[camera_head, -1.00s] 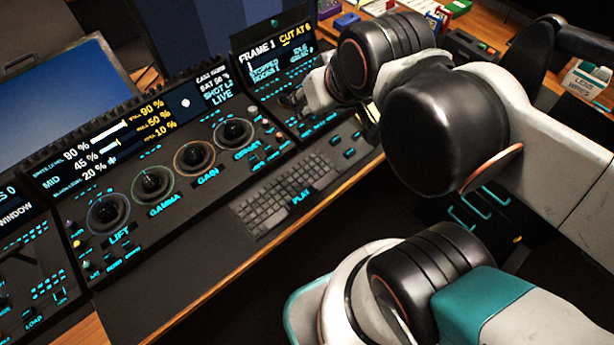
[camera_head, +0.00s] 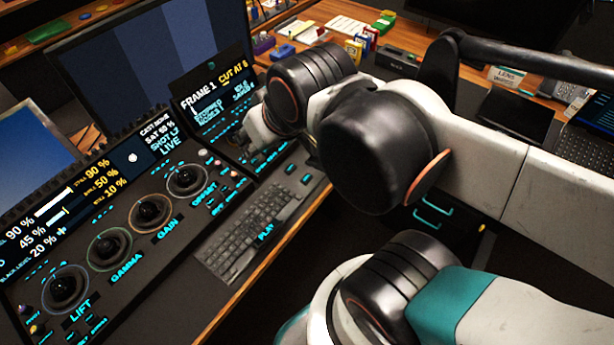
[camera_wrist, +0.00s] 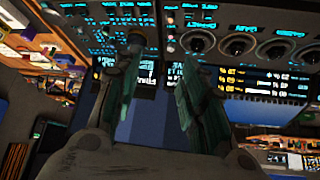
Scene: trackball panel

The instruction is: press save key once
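The control panel (camera_head: 190,225) has several groups of keys with cyan labels. I cannot pick out the save key, because the small labels are not readable. My arm reaches over the right-hand module, where a small screen (camera_head: 217,100) reads "FRAME 1 CUT AT 8". The end of my arm covers part of that module's keys in the head view. In the wrist view my gripper (camera_wrist: 161,58) has its two teal-grey fingers apart with nothing between them. The fingertips point toward the panel's cyan-labelled keys (camera_wrist: 112,20). I cannot tell whether a finger touches any key.
Trackballs with rings, such as the one marked GAIN (camera_head: 150,212), line the panel to the left. A keyboard (camera_head: 246,238) lies in front of them. A large monitor (camera_head: 150,55) stands behind. Coloured boxes (camera_head: 355,45) sit at the back. The desk's front edge is wooden.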

